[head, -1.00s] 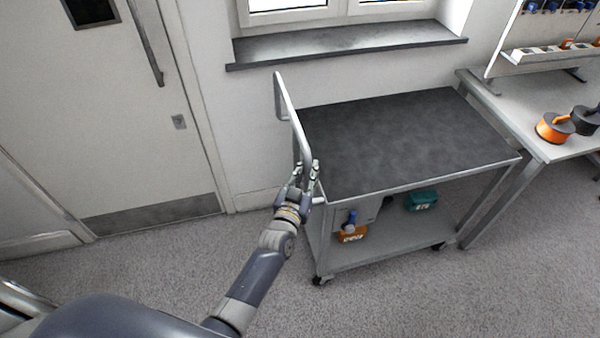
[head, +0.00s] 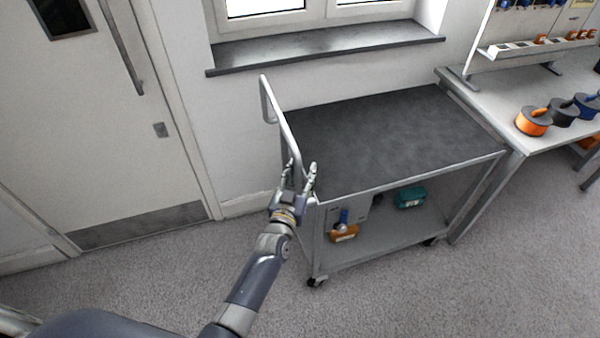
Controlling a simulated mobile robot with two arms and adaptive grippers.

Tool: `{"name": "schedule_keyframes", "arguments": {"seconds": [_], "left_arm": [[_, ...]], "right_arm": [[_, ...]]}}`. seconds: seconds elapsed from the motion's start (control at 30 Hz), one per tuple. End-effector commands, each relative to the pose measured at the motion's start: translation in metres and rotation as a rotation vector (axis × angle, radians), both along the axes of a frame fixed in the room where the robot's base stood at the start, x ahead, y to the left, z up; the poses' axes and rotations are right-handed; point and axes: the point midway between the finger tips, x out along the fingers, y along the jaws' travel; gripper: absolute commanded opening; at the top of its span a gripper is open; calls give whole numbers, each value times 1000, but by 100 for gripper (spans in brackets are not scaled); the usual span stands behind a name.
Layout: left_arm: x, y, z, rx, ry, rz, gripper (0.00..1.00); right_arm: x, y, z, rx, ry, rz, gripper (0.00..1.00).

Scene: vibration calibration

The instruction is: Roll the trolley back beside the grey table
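The trolley (head: 385,135) has a dark top, a grey metal frame, a lower shelf and castors. It stands right beside the grey table (head: 480,100), its right end close to the table's left edge; I cannot tell whether they touch. Its pale push handle (head: 282,125) rises at the trolley's left end. My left gripper (head: 301,168) is at the near, lower end of the handle. Its fingers are spread apart, with the handle's end close behind or between them. My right gripper is not in view.
The lower shelf carries an orange item (head: 344,233) and a teal case (head: 410,197). Orange, black and blue round tools, including an orange one (head: 533,121), stand on the table. A door (head: 110,130) and window sill (head: 330,47) lie behind. Carpet (head: 400,295) in front is clear.

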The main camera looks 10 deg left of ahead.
Motion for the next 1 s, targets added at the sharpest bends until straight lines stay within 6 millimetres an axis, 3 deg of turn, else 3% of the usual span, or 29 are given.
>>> {"name": "schedule_keyframes", "arguments": {"seconds": [0.27, 0.8, 1.0], "left_arm": [[-7, 2, 1, 1, -2, 2, 39], [-96, 3, 0, 2, 1, -1, 39], [-115, 4, 1, 2, 0, -1, 39]], "right_arm": [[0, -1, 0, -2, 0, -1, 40], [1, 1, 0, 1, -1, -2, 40], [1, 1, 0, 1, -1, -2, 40]]}}
